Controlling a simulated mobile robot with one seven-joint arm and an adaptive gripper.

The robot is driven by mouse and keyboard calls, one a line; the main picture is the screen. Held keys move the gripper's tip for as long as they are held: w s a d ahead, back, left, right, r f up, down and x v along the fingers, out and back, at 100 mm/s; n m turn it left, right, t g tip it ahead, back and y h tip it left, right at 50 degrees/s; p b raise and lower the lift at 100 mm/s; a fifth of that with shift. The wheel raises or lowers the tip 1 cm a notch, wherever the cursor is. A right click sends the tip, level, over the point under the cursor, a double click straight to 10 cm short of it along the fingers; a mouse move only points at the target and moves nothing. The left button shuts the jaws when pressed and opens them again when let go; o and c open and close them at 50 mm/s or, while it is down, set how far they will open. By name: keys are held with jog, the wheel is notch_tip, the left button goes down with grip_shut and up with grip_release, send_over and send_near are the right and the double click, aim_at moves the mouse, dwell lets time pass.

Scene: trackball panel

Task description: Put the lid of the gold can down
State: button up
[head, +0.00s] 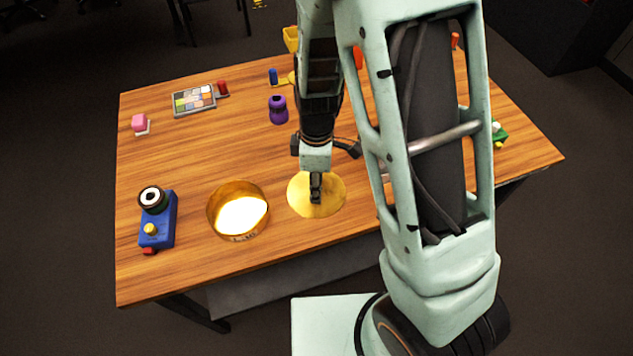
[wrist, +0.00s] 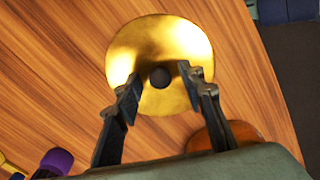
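The gold lid (head: 301,201) is a round shiny disc to the right of the gold can (head: 211,213), apart from it. It looks flat on the wooden table. In the wrist view the lid (wrist: 135,50) has a dark round knob (wrist: 160,77) at its middle. My gripper (head: 316,198) is over the lid. In the wrist view my gripper (wrist: 161,82) is open, its fingers on either side of the knob with gaps between. The can stands uncovered, its inside bright. Only part of the can (wrist: 240,133) shows in the wrist view, behind my gripper.
A blue trackball device (head: 158,228) stands left of the can. The table (head: 170,170) is bare between these. My arm hides part of the right side.

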jog(key=shift+r, duration=0.1)
notch_tip(320, 180, up, 12)
jog(key=p, duration=0.1)
jog(key=shift+p, duration=0.3)
dwell(0.6)
